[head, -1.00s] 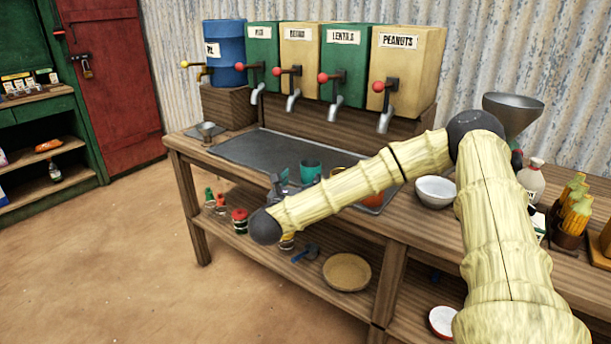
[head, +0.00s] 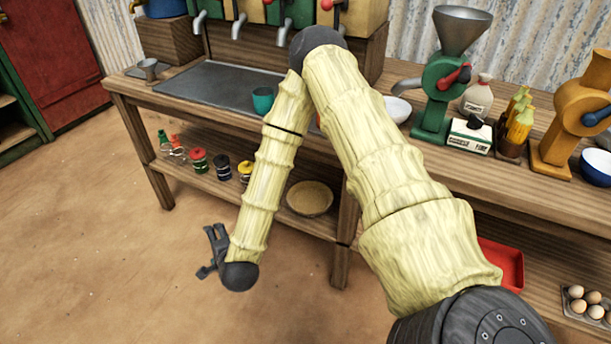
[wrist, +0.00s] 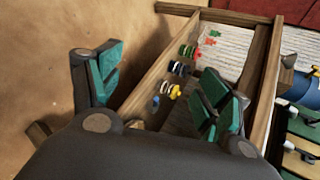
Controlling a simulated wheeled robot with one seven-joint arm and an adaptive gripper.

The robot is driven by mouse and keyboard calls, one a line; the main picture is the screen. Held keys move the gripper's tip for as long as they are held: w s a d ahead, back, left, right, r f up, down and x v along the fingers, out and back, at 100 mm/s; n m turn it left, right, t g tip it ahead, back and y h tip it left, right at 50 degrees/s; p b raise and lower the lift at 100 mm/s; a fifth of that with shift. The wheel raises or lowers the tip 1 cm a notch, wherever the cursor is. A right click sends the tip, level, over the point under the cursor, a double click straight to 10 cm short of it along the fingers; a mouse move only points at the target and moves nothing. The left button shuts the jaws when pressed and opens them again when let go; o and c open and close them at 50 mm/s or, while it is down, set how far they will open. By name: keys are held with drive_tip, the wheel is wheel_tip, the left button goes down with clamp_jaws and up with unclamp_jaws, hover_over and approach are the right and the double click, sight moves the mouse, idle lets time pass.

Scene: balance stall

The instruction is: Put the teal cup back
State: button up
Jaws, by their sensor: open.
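The teal cup (head: 263,99) stands upright on the dark grey tray (head: 205,88) on the stall counter, under the taps, just left of my forearm in the head view. My gripper (head: 211,250) hangs low in front of the stall, well below and apart from the cup. In the wrist view my gripper (wrist: 160,90) has its teal-padded fingers spread wide with nothing between them. I cannot make out the cup in the wrist view. My arm hides part of the counter right of the cup.
The lower shelf holds several small jars (head: 222,166) and a round woven basket (head: 310,198). A small metal funnel cup (head: 149,68) stands at the counter's left end. A green grinder (head: 440,90) and white bowl (head: 397,109) stand right. The floor at left is clear.

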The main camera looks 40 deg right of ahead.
drive_tip(key=s+a+f+n+g+y, duration=0.1)
drive_tip(key=s+f+n+g, duration=0.2)
drive_tip(key=s+f+n, duration=0.45)
drive_tip(key=s+a+f+n+g+y, duration=0.1)
drive_tip(key=s+f+n+g, duration=0.3)
drive_tip(key=s, duration=0.7)
drive_tip(key=s+d+f+n+g, duration=0.1)
drive_tip(key=s+n, duration=0.3)
drive_tip(key=s, duration=0.4)
drive_tip(key=s+d+f+n+g, duration=0.2)
drive_tip(key=s+d+n+g, duration=0.1)
drive_tip(key=s, duration=0.5)
drive_tip(key=shift+s+d+f+n+g+h, duration=0.25)
drive_tip(key=shift+d+n, duration=0.35)
drive_tip(key=shift+n, duration=0.65)
drive_tip(key=shift+w, duration=0.1)
drive_tip(key=shift+c, duration=0.2)
